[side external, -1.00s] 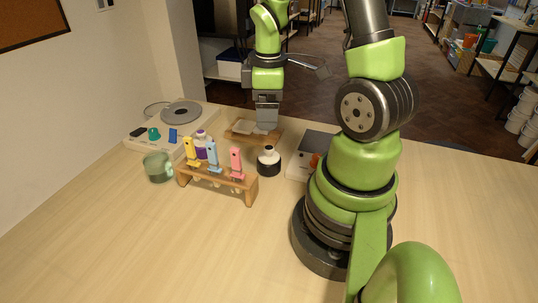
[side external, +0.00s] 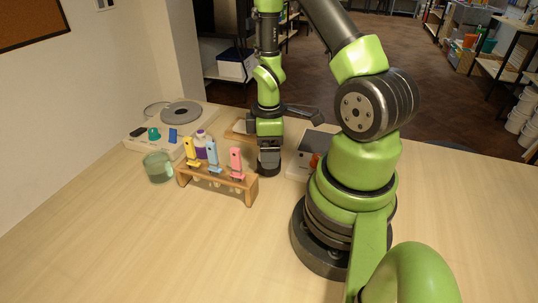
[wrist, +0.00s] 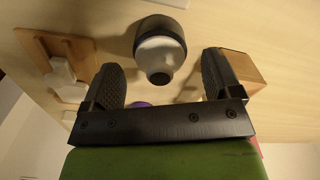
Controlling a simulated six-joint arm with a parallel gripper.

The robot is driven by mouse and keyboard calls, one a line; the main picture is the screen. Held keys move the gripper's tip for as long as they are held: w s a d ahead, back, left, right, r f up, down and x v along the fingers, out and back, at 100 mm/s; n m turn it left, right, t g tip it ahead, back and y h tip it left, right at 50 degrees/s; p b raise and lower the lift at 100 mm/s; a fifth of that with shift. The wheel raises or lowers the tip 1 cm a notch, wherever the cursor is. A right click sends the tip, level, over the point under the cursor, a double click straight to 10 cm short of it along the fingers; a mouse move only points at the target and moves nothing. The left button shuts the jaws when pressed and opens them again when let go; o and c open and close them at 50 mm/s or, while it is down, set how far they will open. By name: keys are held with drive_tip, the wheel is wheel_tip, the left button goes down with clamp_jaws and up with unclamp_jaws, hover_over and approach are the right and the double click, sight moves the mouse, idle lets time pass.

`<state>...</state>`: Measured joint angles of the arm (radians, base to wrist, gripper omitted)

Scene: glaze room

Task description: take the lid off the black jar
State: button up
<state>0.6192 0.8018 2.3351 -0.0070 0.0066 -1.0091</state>
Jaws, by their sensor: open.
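The black jar (wrist: 158,22) stands upright on the table. In the wrist view its white lid (wrist: 160,52) with a dark knob faces my gripper (wrist: 162,64). The fingers are open, one on each side of the lid, with a visible gap to it. In the side external view my gripper (side external: 269,155) points down right over the jar and hides its lid. Only a dark lower part of the jar (side external: 269,172) shows there. I cannot tell how far the fingertips reach down beside the lid.
A wooden rack (side external: 222,184) with yellow, blue and pink clips stands close left of the jar. A wooden tray (side external: 236,135) lies behind, a grey device (side external: 305,160) to the right. A green glass jar (side external: 158,168) stands further left. The front table is clear.

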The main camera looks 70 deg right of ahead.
drive_tip(key=shift+f, duration=0.35)
drive_tip(key=c, duration=1)
drive_tip(key=shift+r, duration=0.15)
